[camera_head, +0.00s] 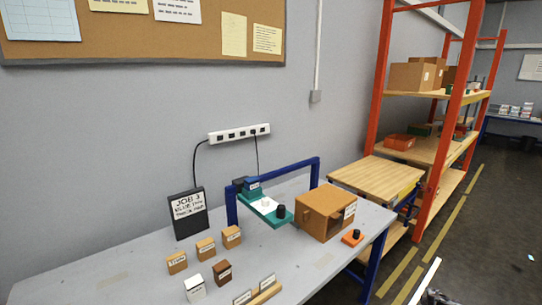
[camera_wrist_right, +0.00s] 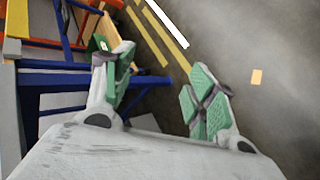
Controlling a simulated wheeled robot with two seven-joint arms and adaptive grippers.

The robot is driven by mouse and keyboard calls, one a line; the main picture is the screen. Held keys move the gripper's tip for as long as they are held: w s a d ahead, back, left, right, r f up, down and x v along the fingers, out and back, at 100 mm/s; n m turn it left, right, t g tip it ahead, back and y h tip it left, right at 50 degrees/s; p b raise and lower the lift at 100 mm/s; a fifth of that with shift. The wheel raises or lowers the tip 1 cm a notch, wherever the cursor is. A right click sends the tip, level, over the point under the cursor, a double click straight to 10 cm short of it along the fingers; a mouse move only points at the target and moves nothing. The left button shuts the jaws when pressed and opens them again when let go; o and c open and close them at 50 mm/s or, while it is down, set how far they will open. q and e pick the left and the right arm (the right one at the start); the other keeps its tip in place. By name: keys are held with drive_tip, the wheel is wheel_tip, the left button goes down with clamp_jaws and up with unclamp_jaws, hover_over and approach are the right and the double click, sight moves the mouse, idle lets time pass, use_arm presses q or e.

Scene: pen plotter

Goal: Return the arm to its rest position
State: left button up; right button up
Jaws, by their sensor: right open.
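My right gripper (camera_wrist_right: 160,68) shows in the right wrist view with its two green-padded fingers spread apart and nothing between them. It is above the grey floor (camera_wrist_right: 255,50), beside the blue table frame (camera_wrist_right: 55,78). In the head view only a small dark and white piece shows at the bottom right edge, and I cannot tell whether it is part of my right arm. My left gripper is in neither view. The pen plotter, with a blue gantry (camera_head: 291,172) and a teal carriage (camera_head: 264,210), stands on the grey table (camera_head: 120,262).
A brown open-fronted box (camera_head: 322,212) and an orange block with a black knob (camera_head: 352,238) stand at the table's right. Several small labelled blocks and a black job sign (camera_head: 188,213) stand on the left. An orange-framed shelf (camera_head: 450,120) is behind. The floor aisle at right is free.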

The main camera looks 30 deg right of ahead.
drive_tip(key=s+a+f+m+g+y, duration=0.15)
drive_tip(key=s+a+f, duration=0.25)
drive_tip(key=a+f, duration=0.95)
drive_tip(key=s+a+f+t+y, duration=0.1)
drive_tip(key=s+a+f+y, duration=0.25)
drive_tip(key=a+f, duration=1)
drive_tip(key=s+a+f+m+y, duration=0.1)
drive_tip(key=a+f+y, duration=0.1)
drive_tip(key=a, duration=1.8)
drive_tip(key=s+a+f+m+y, duration=0.1)
drive_tip(key=s+a+f+y, duration=0.1)
drive_tip(key=a, duration=1.8)
drive_tip(key=shift+s+f+g, duration=0.15)
drive_tip(key=shift+f+g, duration=0.2)
drive_tip(key=shift+s, duration=0.15)
